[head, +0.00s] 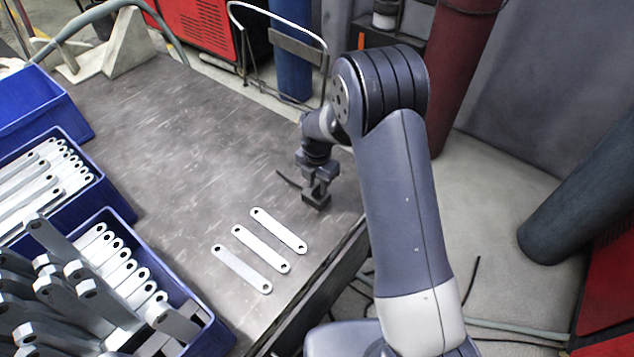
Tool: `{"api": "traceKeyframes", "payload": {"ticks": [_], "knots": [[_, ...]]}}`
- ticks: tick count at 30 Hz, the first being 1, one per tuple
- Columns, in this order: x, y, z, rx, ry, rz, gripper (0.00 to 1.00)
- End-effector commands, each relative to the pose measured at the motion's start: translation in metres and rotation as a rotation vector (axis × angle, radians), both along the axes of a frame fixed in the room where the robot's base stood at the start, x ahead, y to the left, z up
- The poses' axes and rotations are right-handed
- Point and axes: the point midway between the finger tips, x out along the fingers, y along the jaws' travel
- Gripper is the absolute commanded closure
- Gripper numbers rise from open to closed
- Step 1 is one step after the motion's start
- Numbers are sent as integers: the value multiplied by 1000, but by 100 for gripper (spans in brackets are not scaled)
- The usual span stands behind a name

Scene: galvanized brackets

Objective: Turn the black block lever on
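My gripper (318,187) points down at the right side of the grey work table, near its edge. It is small and dark here, and I cannot tell whether its fingers are open or shut. A thin dark bar (288,180) sticks out to the left beside the gripper, just above or on the table; it may be the lever of the black block. The block itself is not clearly told apart from the dark gripper parts, which hide most of that spot. I cannot tell whether the gripper touches the lever, or how the lever is set.
Three flat galvanized brackets (262,248) lie side by side on the table (190,150), in front of the gripper. Blue crates (215,335) full of brackets stand along the left. The table's middle and back are mostly bare. Red machines and cylinders stand beyond.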

Motion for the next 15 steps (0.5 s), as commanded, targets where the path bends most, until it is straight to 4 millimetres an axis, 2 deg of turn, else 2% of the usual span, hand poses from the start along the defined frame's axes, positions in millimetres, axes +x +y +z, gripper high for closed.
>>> {"api": "traceKeyframes", "payload": {"ticks": [10,15], "knots": [[0,0,-4,0,0,0,70],[0,0,-4,0,0,0,84]]}}
